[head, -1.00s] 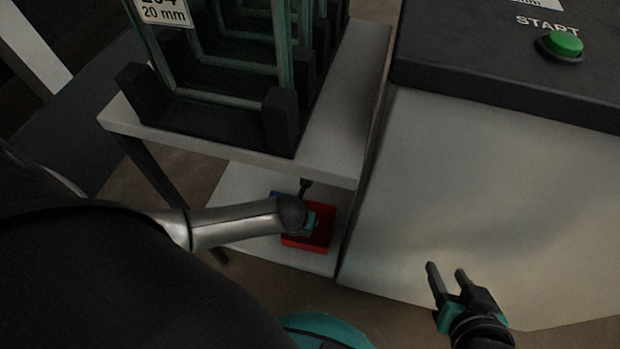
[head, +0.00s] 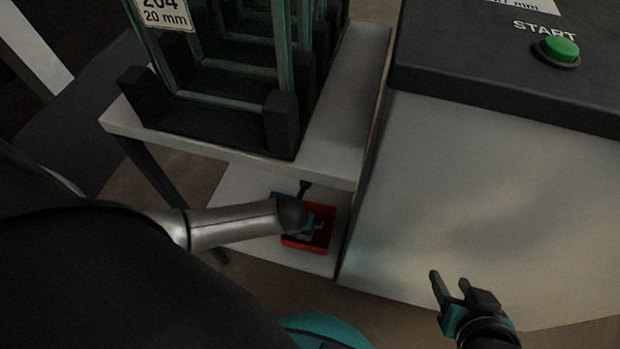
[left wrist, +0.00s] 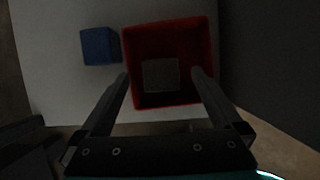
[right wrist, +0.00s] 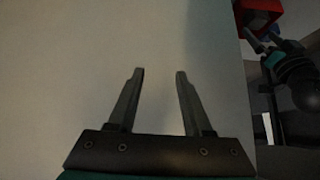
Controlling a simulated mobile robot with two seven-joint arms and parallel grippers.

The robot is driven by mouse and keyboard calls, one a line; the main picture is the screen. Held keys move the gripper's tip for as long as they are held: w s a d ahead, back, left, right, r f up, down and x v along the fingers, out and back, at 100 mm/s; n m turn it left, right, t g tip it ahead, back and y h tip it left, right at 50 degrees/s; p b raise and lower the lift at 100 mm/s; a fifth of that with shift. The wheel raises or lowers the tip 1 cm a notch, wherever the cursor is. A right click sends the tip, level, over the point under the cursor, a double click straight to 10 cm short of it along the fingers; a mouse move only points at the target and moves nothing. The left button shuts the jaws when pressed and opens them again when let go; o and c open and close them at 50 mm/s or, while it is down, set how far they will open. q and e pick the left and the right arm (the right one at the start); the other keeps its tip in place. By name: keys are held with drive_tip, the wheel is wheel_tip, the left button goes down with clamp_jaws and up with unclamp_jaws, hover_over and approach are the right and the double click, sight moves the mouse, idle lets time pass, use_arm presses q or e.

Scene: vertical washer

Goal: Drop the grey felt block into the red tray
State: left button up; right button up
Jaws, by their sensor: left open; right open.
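The red tray (head: 322,241) sits on the white lower shelf, partly hidden by my left arm in the head view. In the left wrist view the tray (left wrist: 172,30) shows whole from above. The grey felt block (left wrist: 161,75) lies inside it, near the middle of its floor. My left gripper (left wrist: 160,76) is open above the tray, one finger to each side of the block, apart from it. My right gripper (head: 449,279) is open and empty in front of the pale machine side; the right wrist view also shows it open (right wrist: 160,72).
A blue block (left wrist: 100,46) lies on the shelf left of the tray. The upper shelf (head: 345,110) with glass panes (head: 225,50) in dark racks overhangs my left arm. The pale machine (head: 480,200), with a green START button (head: 559,48), stands right of the shelves.

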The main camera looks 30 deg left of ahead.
use_arm(q)
drive_tip(key=shift+p+v, duration=0.85)
drive_tip(key=shift+v, duration=0.3)
use_arm(e)
drive_tip(key=s+d+g+h, duration=0.1)
drive_tip(key=s+d+g, duration=0.2)
use_arm(q)
drive_tip(key=p+v, duration=0.8)
drive_tip(key=v, duration=0.4)
use_arm(e)
drive_tip(key=s+d+f+g, duration=0.1)
drive_tip(key=s+f, duration=0.1)
drive_tip(key=f, duration=0.5)
drive_tip(key=s+d+f+g+h, duration=0.1)
drive_tip(key=s+f, duration=0.2)
drive_tip(key=f, duration=0.5)
drive_tip(key=shift+s+d+f+g, duration=0.15)
drive_tip(key=shift+d+f+g, duration=0.1)
drive_tip(key=shift+g, duration=0.15)
use_arm(q)
drive_tip(key=shift+s, duration=0.15)
